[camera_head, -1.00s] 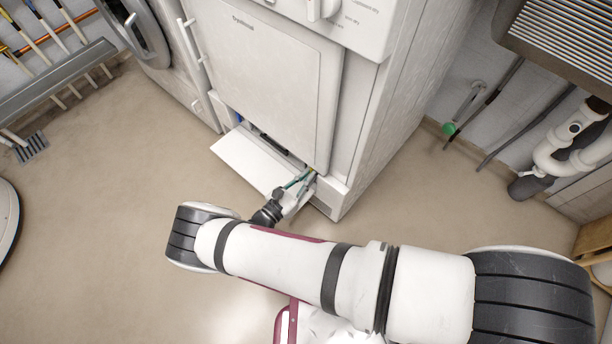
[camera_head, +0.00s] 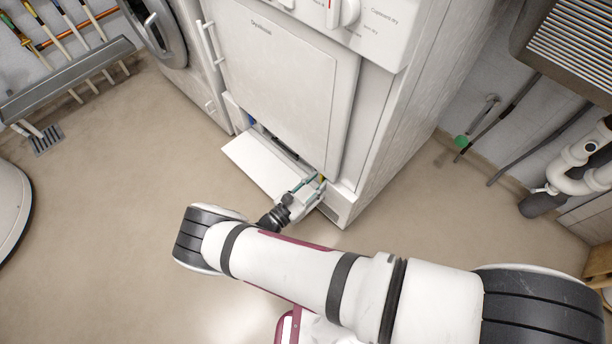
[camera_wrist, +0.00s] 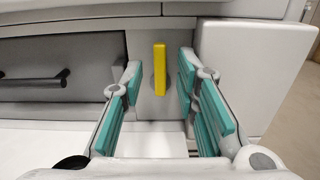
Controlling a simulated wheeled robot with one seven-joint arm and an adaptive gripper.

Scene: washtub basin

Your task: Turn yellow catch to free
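The yellow catch (camera_wrist: 159,68) is a narrow upright bar on a grey panel inside the open bottom compartment of the white dryer (camera_head: 285,75). A bit of the yellow catch also shows in the head view (camera_head: 322,178). My gripper (camera_wrist: 160,85) is open, its teal-padded fingers standing left and right of the catch with clear gaps on both sides. No contact with the catch shows. In the head view my gripper (camera_head: 312,187) is at the right end of the compartment opening.
A lowered white flap (camera_head: 258,162) lies in front of the compartment. Left of the catch is a dark grey drawer front with a black handle (camera_wrist: 40,79). A white corner block (camera_wrist: 245,65) stands close on the right. The floor in front is clear.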

